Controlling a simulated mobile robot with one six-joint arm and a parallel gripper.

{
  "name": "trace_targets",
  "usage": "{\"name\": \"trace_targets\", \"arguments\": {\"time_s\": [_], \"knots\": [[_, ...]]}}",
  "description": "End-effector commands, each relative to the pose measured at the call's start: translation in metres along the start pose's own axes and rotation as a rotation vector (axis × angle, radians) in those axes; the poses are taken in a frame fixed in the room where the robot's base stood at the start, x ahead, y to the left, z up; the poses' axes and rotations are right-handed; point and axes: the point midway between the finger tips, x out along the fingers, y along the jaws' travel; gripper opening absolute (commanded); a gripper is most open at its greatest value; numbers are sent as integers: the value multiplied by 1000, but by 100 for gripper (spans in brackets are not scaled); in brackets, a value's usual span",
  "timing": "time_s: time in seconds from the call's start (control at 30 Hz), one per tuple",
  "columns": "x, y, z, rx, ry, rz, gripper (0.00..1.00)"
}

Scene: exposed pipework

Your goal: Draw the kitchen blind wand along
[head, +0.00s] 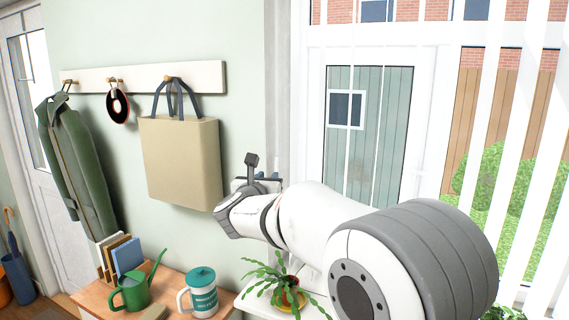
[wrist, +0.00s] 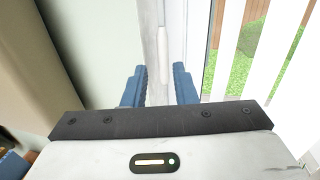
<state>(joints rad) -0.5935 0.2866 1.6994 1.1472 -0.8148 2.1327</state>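The blind wand (wrist: 163,45) is a slim white rod with a thicker lower part, hanging upright in front of the window frame in the wrist view. My gripper (wrist: 159,84) is open, its two blue fingers apart on either side of the wand's line. The wand's lower end shows in the gap near the fingertips; I cannot tell whether it is between them or beyond them. No contact is visible. In the head view my gripper (head: 262,174) is by the wall corner left of the window, partly hidden by my arm. The blind's white vertical slats (head: 484,130) hang at the right.
A beige bag (head: 180,160) hangs from the peg rail (head: 215,76) close left of my gripper. Below are a potted plant (head: 282,287), a teal-lidded canister (head: 202,292) and a green watering can (head: 135,290). A green coat (head: 78,170) hangs far left.

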Motion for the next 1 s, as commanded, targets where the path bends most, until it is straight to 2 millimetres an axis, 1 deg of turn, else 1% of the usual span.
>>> {"name": "trace_targets", "arguments": {"time_s": [0.07, 0.17, 0.4, 0.53, 0.7, 0.93, 1.0], "knots": [[4, 1, 2, 25, -3, -13, 25], [16, -1, 2, 27, -2, -17, 25], [56, -3, 3, 23, -2, -17, 25], [71, -3, 2, 23, -2, -16, 25], [79, -4, 1, 22, -3, -16, 25], [80, -4, 0, 22, -3, -16, 25], [80, -4, 0, 22, -3, -16, 19]]}}
